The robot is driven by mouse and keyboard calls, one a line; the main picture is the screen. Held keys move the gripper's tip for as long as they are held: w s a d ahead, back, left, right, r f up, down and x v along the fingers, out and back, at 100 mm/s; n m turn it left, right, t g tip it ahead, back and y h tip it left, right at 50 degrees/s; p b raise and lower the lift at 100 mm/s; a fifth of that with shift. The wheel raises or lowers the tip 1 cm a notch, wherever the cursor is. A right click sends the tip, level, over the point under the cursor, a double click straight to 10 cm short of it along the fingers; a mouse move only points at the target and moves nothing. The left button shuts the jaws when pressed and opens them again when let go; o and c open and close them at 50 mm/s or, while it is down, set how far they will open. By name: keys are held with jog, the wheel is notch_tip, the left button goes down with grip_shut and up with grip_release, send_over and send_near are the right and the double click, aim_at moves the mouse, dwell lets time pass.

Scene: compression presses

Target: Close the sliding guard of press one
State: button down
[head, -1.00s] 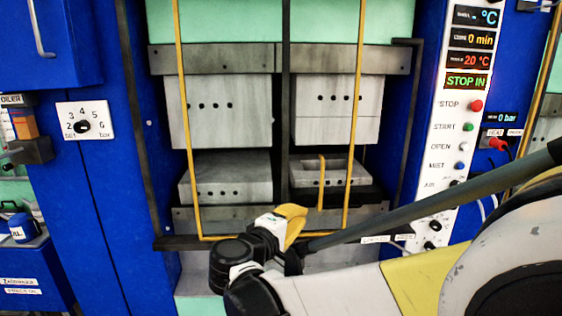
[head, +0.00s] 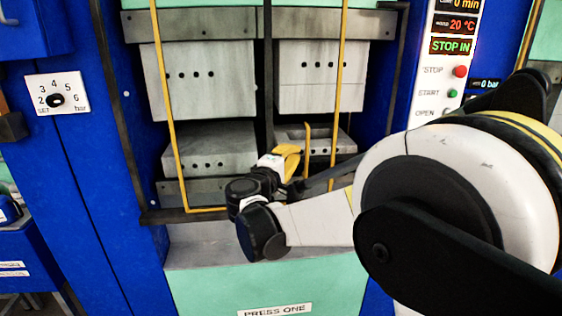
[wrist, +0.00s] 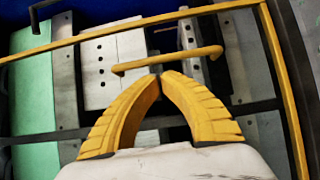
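Press one's guard is a thin yellow frame (head: 167,100) in front of the press opening, with a yellow handle (head: 307,150) near its right upright. In the head view, my gripper (head: 292,155) is just left of the handle, its yellow fingers partly seen. In the wrist view, the fingers (wrist: 160,75) curve together and meet at the tips, with nothing seen held between them. The handle (wrist: 185,57) crosses just beyond the tips. I cannot tell whether they touch it. The guard frame (wrist: 282,90) also shows there.
Grey platens (head: 205,85) stand behind the guard. A control panel (head: 432,90) with a red button is at the right, and a dial (head: 56,101) is at the left. A ledge (head: 190,217) runs below the opening. My arm fills the lower right.

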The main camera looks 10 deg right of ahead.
jog(key=shift+w+d, duration=0.15)
jog(key=shift+d, duration=0.35)
jog(key=shift+d, duration=0.15)
jog(key=s+d, duration=0.1)
jog(key=d, duration=2.4)
jog(key=shift+d, duration=0.3)
jog(key=shift+a, duration=0.15)
